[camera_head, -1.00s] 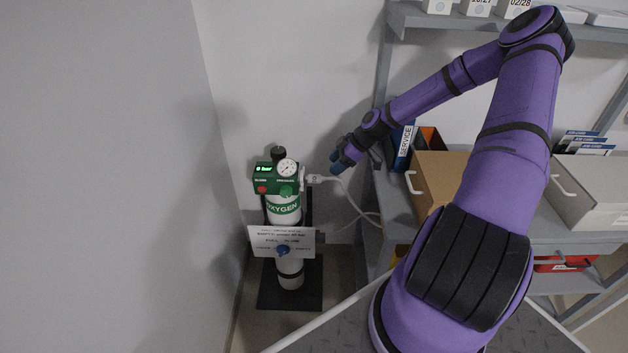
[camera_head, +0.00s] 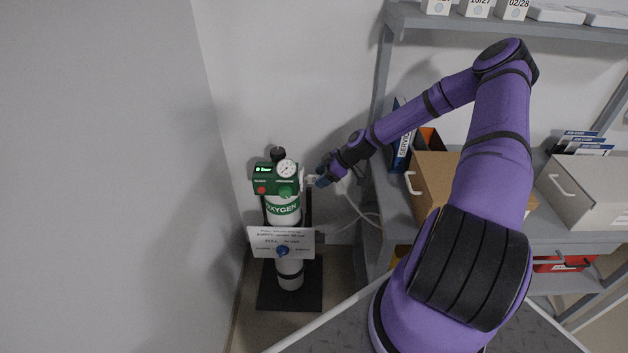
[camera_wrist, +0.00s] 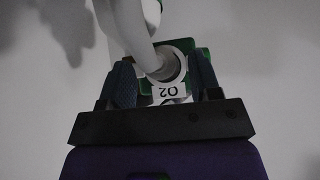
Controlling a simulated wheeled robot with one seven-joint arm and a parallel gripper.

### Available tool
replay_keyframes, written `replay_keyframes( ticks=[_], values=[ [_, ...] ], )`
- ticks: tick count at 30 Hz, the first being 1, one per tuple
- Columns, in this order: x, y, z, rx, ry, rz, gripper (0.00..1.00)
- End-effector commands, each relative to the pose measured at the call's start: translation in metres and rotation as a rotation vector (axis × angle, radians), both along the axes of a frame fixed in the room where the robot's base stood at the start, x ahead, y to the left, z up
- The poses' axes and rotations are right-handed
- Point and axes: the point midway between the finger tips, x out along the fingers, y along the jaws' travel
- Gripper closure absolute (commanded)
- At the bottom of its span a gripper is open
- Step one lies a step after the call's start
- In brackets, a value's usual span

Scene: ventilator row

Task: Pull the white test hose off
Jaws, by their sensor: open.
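The white test hose (camera_head: 349,198) runs from the outlet on the right side of the green regulator (camera_head: 276,178) and droops to the right toward the shelf. In the wrist view the hose (camera_wrist: 138,32) and its round end stand between my fingers, with a white O2 tag (camera_wrist: 169,91) below. The regulator sits on the white and green oxygen cylinder (camera_head: 284,212). My gripper (camera_head: 321,182) is at the hose end beside the outlet. In the wrist view my gripper (camera_wrist: 164,82) is open, with one finger on each side of the hose end. Contact with the fingers cannot be told.
A paper sign (camera_head: 281,243) hangs on the cylinder's front. A grey shelf (camera_head: 560,228) with a brown box (camera_head: 434,180), a service binder (camera_head: 400,148) and a pale box (camera_head: 590,190) stands at the right. A bare wall (camera_head: 100,180) is at the left.

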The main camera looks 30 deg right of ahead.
Motion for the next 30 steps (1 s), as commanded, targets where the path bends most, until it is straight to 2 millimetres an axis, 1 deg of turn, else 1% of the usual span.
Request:
replay_keyframes(
  ticks=[6,20,23,24,26,27,28,30],
  values=[
    [0.0028,0.0033,-0.0047,0.000,-0.001,-0.001,0.43],
    [0.0024,0.0036,-0.0047,-0.001,0.001,-0.001,0.43],
    [0.0024,0.0036,-0.0047,-0.001,0.001,-0.001,0.63],
    [0.0024,0.0036,-0.0047,-0.001,0.001,-0.001,0.72],
    [0.0024,0.0036,-0.0047,-0.001,0.001,-0.001,0.86],
    [0.0025,0.0037,-0.0048,0.000,-0.001,-0.001,0.95],
    [0.0025,0.0037,-0.0048,0.000,-0.001,-0.001,1.00],
    [0.0025,0.0037,-0.0046,0.000,-0.001,-0.001,1.00]
  ],
)
